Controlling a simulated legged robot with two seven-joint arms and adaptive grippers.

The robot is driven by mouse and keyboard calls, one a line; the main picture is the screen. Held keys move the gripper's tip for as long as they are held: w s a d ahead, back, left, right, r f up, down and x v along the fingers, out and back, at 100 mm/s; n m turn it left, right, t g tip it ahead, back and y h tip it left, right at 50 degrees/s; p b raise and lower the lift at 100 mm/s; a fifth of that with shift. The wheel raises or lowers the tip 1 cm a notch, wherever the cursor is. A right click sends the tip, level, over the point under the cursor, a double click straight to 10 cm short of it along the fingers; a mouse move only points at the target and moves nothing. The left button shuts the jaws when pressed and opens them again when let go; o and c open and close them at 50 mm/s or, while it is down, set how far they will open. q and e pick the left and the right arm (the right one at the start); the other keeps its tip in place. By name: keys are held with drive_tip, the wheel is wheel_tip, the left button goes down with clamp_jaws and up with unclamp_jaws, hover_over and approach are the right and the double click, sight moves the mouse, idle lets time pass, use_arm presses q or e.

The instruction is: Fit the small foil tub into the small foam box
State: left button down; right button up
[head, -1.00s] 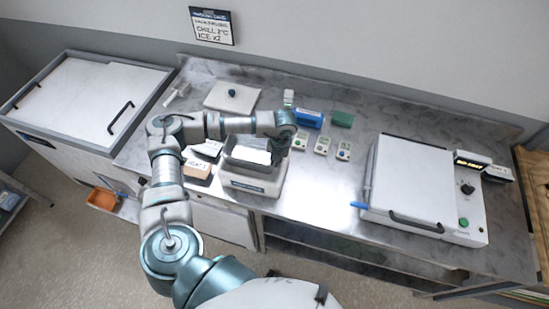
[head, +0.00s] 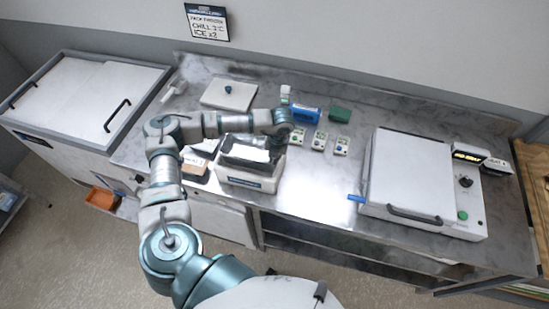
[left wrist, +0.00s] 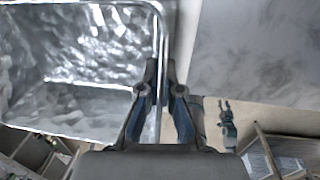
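The small foil tub (head: 247,153) is in the mouth of the white foam box (head: 240,181) in the head view. I cannot tell how deep it sits. In the left wrist view the shiny foil tub (left wrist: 80,65) fills the left side. My left gripper (left wrist: 161,75) has its fingers closed on the tub's right-hand rim. In the head view the left gripper (head: 281,142) is at the box's right end, its fingertips partly hidden by the wrist. A pale strip beside the tub in the wrist view may be the box's rim.
A blue block (head: 306,115), a green block (head: 340,115) and small labelled devices (head: 319,140) stand to the right. A sealing machine (head: 408,175) is farther right. Clear counter lies between it and the box.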

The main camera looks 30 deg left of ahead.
use_arm(q)
drive_tip(key=shift+s+a+f, duration=0.1)
drive_tip(key=shift+a, duration=0.05)
drive_tip(key=c, duration=1.2)
unclamp_jaws()
drive_tip(key=shift+a, duration=0.1)
drive_tip(key=shift+c, duration=0.2)
drive_tip(key=shift+a, duration=0.1)
drive_tip(key=o, duration=0.5)
drive_tip(key=shift+r, duration=0.2)
drive_tip(key=shift+r+p, duration=2.55)
drive_tip(key=shift+r, duration=1.9)
